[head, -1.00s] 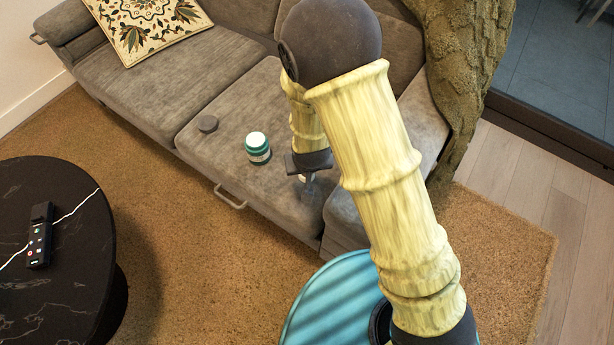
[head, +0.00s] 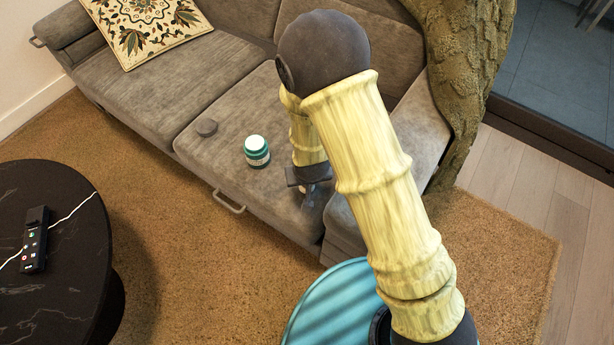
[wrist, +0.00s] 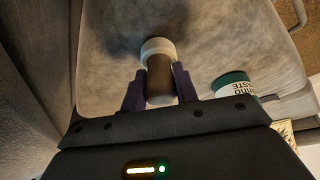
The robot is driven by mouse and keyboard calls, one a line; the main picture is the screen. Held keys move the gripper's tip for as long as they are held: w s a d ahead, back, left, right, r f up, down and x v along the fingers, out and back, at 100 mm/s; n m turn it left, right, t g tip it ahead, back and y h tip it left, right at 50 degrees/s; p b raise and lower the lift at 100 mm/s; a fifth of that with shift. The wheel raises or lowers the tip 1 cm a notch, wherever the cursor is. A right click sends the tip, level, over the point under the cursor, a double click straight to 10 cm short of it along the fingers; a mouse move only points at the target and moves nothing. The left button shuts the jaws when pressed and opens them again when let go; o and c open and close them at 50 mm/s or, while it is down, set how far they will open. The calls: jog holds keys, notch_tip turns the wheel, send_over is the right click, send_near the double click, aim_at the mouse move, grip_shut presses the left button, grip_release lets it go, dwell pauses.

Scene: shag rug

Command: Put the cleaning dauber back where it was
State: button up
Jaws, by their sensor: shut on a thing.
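My gripper (wrist: 158,75) is shut on a short brown cylinder with a cream-white end, which I take as the cleaning dauber (wrist: 160,84). The dauber sits between the two dark fingers, its pale end pointing away from the wrist. In the head view my gripper (head: 309,192) is low over the front right of the sofa's seat, and the dauber is hidden there. A dark shadow shows on the cushion near its pale end; I cannot tell whether it touches the fabric.
A teal jar with a white lid (head: 257,152) stands on the grey sofa (head: 150,85), left of my gripper. A black table (head: 60,300) with a remote-like device (head: 35,240) is at the left.

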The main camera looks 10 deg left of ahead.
jog(key=shift+f, duration=0.2)
jog(key=o, duration=1)
jog(key=shift+r, duration=0.1)
jog(key=shift+c, duration=0.2)
jog(key=shift+s+r+p, duration=0.15)
jog(key=shift+r+p, duration=0.15)
jog(key=shift+r, duration=0.35)
jog(key=p+v, duration=0.4)
jog(key=v, duration=0.7)
